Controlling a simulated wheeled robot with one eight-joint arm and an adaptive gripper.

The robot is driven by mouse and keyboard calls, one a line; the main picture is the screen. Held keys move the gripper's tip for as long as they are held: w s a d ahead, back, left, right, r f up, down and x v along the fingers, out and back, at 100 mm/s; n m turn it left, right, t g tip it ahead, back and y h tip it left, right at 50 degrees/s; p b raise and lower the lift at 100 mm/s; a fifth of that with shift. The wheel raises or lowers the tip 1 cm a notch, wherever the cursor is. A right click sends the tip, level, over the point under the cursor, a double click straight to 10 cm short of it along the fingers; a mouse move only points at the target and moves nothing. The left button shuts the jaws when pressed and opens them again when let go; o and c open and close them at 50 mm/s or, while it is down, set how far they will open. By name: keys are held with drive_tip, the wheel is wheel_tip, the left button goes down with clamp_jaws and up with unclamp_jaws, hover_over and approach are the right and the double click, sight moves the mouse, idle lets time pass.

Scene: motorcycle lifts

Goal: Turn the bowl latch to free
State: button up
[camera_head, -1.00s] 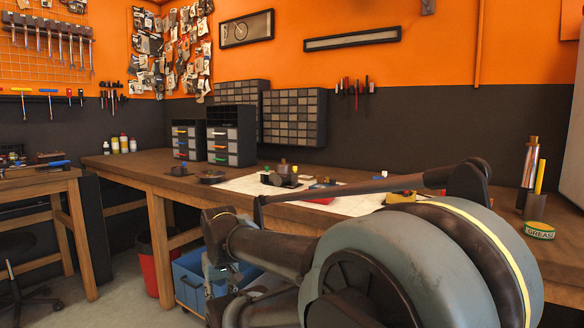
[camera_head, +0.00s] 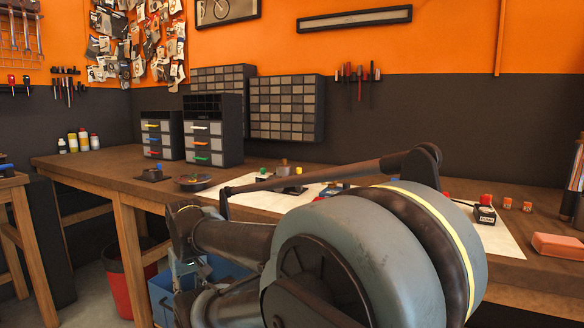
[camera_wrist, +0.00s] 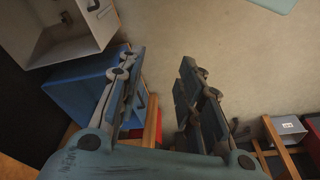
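I cannot tell which part is the bowl latch. A small dark assembly with a brownish cylinder (camera_head: 283,168) stands on the white sheet (camera_head: 508,242) on the workbench, partly hidden by my arm. A dark block with a blue knob (camera_head: 152,174) and a dark round dish (camera_head: 193,183) stand left of it. A dark block with a red top (camera_head: 485,209) stands at the sheet's right. In the wrist view my gripper (camera_wrist: 157,65) is open, its fingers apart and nothing between them. It faces the floor beside the bench, away from these things.
Drawer cabinets (camera_head: 212,143) stand at the bench's back. Two small orange blocks (camera_head: 517,205) and a salmon block (camera_head: 557,246) lie at the right. A red bin (camera_head: 121,286) and a blue crate (camera_wrist: 80,100) are low by the bench. The bench's left front (camera_head: 100,178) is clear.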

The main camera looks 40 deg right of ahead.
drive_tip(key=shift+o, duration=0.6)
drive_tip(key=shift+w+a, duration=0.1)
drive_tip(key=shift+w, duration=0.05)
drive_tip(key=w+d+r+m, duration=0.5)
drive_tip(key=d+r+m, duration=0.15)
drive_tip(key=r, duration=0.35)
drive_tip(key=w+d+r+m+g, duration=0.1)
drive_tip(key=w+d+r+m, duration=0.35)
drive_tip(key=d+r, duration=0.4)
drive_tip(key=w+d+r+m, duration=0.45)
drive_tip(key=r+m, duration=0.25)
drive_tip(key=r, duration=0.4)
drive_tip(key=s+d+r+m, duration=0.1)
drive_tip(key=d+r+m, duration=0.4)
drive_tip(key=d, duration=0.4)
drive_tip(key=s+d+r+m+g, duration=0.1)
drive_tip(key=d+r+m, duration=0.4)
drive_tip(key=d, duration=0.4)
drive_tip(key=d+r+m, duration=0.5)
drive_tip(key=d, duration=0.4)
drive_tip(key=f, duration=1.7)
drive_tip(key=shift+s+a+f, duration=0.1)
drive_tip(key=shift+s+a, duration=0.1)
drive_tip(key=shift+c, duration=0.4)
clamp_jaws()
